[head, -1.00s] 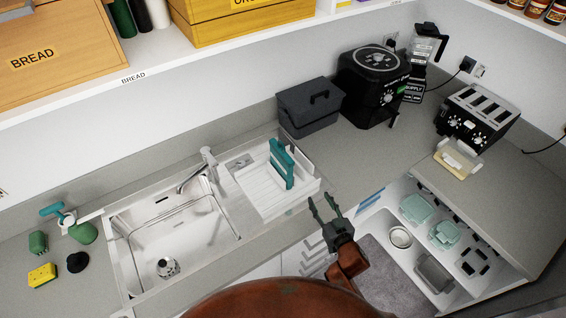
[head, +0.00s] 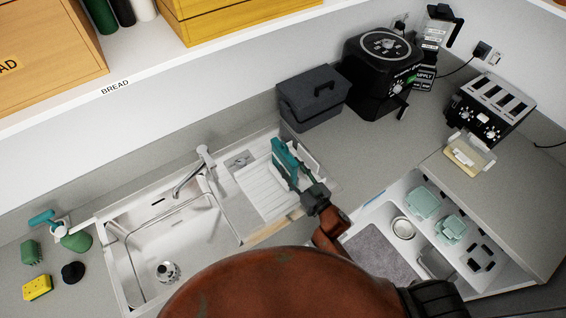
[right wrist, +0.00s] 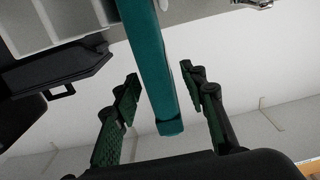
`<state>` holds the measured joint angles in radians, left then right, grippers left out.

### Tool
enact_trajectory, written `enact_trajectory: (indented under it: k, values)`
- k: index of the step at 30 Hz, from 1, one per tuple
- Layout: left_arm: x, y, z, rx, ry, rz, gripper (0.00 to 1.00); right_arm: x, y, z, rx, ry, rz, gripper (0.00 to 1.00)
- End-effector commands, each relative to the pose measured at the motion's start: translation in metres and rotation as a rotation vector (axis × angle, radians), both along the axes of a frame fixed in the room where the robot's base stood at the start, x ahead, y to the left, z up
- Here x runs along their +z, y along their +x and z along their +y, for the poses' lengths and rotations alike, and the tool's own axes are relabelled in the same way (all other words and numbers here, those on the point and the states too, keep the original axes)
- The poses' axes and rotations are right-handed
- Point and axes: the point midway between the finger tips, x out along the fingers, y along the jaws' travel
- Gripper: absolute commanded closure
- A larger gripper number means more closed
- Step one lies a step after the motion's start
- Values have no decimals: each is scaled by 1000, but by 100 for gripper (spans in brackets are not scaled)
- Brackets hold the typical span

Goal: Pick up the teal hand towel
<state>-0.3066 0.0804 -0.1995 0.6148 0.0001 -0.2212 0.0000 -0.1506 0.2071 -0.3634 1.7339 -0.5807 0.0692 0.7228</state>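The teal hand towel (head: 284,158) hangs upright, folded narrow, over the right part of the white draining tray (head: 257,196) beside the sink. In the right wrist view the towel (right wrist: 150,62) runs down between the two fingers. My right gripper (right wrist: 160,75) is open, with one finger on each side of the towel and a visible gap to each. In the head view the right gripper (head: 300,182) is at the towel's near end, its fingers partly hidden. My left gripper is not in view.
The sink (head: 165,235) with its faucet (head: 195,172) lies left of the tray. A dark grey box (head: 313,98) and a black air fryer (head: 383,75) stand behind. An open drawer (head: 405,228) with containers is at right. A shelf (head: 130,88) overhangs the left back.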

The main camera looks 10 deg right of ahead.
Motion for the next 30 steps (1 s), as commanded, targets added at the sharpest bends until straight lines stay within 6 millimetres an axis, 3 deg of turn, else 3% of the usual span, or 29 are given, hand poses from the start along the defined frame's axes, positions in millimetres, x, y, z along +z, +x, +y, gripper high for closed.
enact_trajectory:
  k: [4, 10, 15, 20, 30]
  values:
    - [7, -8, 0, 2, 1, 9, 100, 5, 17, 7, -4, 0, -1, 61]
    - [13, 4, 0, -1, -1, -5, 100, 4, 42, 19, -3, -1, 0, 61]
    - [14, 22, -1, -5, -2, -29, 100, 3, 48, 22, -1, 0, 1, 61]
    - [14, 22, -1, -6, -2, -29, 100, 3, 47, 22, 0, -1, 1, 62]
    - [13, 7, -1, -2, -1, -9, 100, 3, 47, 23, 0, -1, 1, 85]
